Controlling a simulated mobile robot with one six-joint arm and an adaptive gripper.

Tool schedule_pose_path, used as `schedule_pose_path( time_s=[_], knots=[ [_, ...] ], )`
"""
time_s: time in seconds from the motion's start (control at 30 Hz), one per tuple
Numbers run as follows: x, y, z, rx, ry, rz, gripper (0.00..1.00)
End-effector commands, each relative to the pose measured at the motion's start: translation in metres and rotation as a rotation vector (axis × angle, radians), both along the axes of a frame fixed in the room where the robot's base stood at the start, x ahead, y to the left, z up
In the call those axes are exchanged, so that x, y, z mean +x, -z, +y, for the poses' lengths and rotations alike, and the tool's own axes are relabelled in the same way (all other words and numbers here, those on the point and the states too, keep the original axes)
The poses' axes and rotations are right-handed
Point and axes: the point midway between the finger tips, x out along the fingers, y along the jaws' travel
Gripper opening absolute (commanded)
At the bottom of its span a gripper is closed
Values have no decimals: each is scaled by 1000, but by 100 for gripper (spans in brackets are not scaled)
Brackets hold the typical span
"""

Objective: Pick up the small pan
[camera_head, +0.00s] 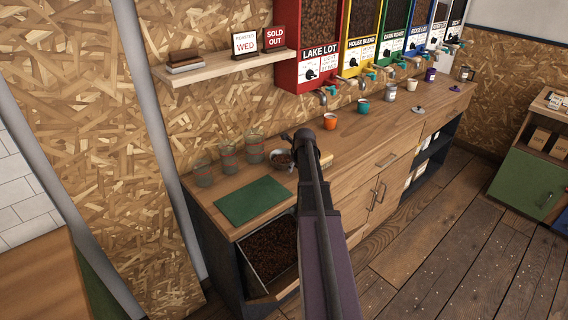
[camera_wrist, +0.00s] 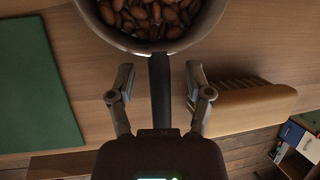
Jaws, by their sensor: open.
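The small pan (camera_wrist: 124,43) is round and pale, holds brown beans, and is cut off by the top edge of the wrist view. Its dark straight handle (camera_wrist: 160,92) runs down between the two fingers of my gripper (camera_wrist: 160,80). The fingers are open, one on each side of the handle, with a gap on both sides. In the head view the small pan (camera_head: 279,167) sits on the wooden counter, and my arm partly hides the area beside it.
A green mat (camera_head: 250,200) lies left of the pan, with several glass jars (camera_head: 228,158) behind. A wooden brush (camera_wrist: 240,108) lies close right of the handle. An orange cup (camera_head: 330,121) stands farther along the counter. An open drawer of beans (camera_head: 298,280) juts out below.

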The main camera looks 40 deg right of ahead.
Motion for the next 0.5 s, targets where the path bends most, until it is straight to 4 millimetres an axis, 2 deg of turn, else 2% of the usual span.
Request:
schedule_pose_path(
  time_s=[0.1, 0.13, 0.33, 0.5],
  knots=[
    [0, 0, 0, 0, 0, 0, 66],
    [0, 0, 0, 0, 0, 0, 60],
    [0, 0, 0, 0, 0, 0, 0],
    [0, 0, 0, 0, 1, -1, 0]
  ],
)
